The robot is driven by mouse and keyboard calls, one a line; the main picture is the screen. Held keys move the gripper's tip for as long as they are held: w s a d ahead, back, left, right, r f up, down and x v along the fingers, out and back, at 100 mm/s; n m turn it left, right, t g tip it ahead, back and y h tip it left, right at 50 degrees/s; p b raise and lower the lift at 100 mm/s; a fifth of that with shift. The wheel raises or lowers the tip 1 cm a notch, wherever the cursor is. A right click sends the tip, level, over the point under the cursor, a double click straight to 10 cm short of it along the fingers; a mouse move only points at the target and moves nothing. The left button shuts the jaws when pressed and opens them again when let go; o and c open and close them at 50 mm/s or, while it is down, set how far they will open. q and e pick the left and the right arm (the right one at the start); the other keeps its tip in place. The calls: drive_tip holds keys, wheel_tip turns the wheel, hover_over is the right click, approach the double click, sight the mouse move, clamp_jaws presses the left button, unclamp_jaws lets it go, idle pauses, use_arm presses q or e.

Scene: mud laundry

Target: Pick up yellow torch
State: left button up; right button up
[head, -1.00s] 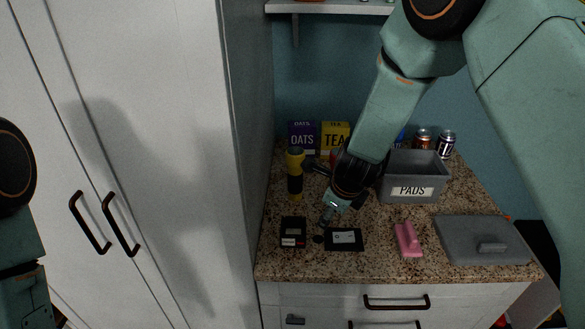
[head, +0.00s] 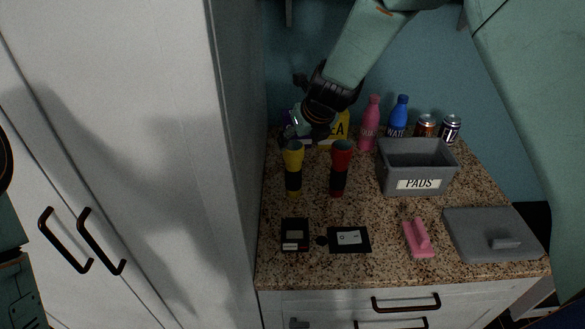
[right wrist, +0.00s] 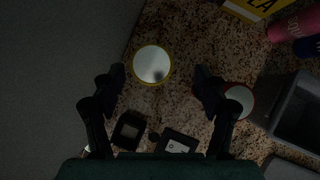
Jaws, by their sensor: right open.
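The yellow torch (head: 293,168) stands upright on the granite counter near the tall white cabinet, with a yellow head and a black grip. My right gripper (head: 297,138) is above and just behind its top in the head view. In the right wrist view the torch's round, pale lens with a yellow rim (right wrist: 152,65) lies between the two spread fingers (right wrist: 160,82), apart from both. A red torch (head: 340,168) stands upright to its right; its lens (right wrist: 240,100) shows beside the right finger. My left gripper is not in view; only part of my left arm shows at the left edge.
The white cabinet (head: 120,140) walls off the left side. A grey PADS bin (head: 417,184) stands right of the torches, with pink and blue bottles (head: 369,125) and cans behind. A black box (head: 295,234), a black card (head: 349,239), a pink brush (head: 418,238) and a grey lid (head: 490,235) lie in front.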

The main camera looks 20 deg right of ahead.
sight(296, 148)
drive_tip(key=f, duration=0.1)
drive_tip(key=a+f+b, duration=0.1)
drive_tip(key=w+f, duration=0.1)
drive_tip(key=f, duration=0.1)
drive_tip(key=shift+a+b, duration=0.15)
drive_tip(key=shift+b, duration=0.25)
drive_tip(key=shift+w+f, duration=0.15)
drive_tip(key=shift+w+f+p, duration=0.35)
drive_tip(key=shift+f, duration=0.05)
drive_tip(key=shift+c, duration=0.3)
drive_tip(key=shift+r, duration=0.1)
drive_tip(key=c, duration=0.9)
clamp_jaws()
